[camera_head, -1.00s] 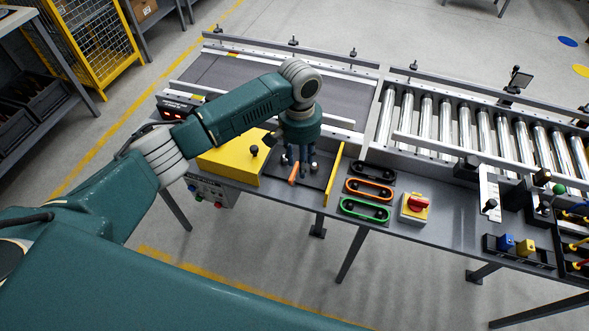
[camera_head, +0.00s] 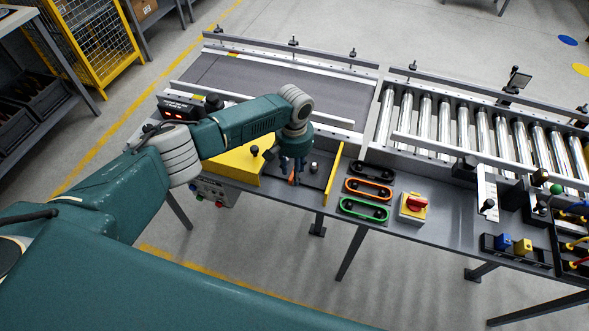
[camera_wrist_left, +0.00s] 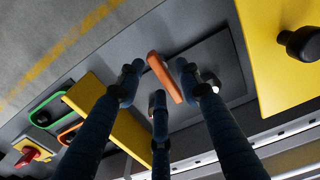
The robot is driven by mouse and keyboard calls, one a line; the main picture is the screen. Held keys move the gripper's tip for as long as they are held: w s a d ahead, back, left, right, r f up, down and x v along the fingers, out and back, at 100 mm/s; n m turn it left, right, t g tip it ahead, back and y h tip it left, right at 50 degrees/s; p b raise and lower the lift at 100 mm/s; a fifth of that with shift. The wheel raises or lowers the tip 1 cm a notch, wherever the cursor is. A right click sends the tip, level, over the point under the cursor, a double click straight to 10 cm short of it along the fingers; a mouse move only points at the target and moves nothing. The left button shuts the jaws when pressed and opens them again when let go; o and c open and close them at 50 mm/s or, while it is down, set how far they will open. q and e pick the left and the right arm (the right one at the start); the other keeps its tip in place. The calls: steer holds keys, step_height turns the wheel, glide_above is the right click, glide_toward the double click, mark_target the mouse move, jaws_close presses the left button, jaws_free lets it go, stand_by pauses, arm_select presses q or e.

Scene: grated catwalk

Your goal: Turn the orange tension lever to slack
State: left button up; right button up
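The orange tension lever (camera_wrist_left: 165,77) shows as a slim bar on a dark grey plate (camera_wrist_left: 212,58) in the left wrist view. In the head view only a small part of the lever (camera_head: 291,179) shows beside the fingers. My left gripper (camera_head: 290,174) points down over the plate. In the left wrist view its dark blue fingers (camera_wrist_left: 159,78) stand on both sides of the lever, with a third finger near its lower end. Narrow gaps show, so the fingers look open around it. Contact is hard to judge. My right gripper is not in view.
A yellow box with a black knob (camera_head: 232,163) and a yellow upright plate (camera_head: 333,175) flank the lever's plate. Black, orange (camera_head: 369,189) and green (camera_head: 364,209) handles and a red rotary switch (camera_head: 416,204) lie to the right. A roller conveyor (camera_head: 480,130) runs behind.

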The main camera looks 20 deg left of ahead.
arm_select(q)
steer(key=shift+c, duration=0.5)
jaws_close()
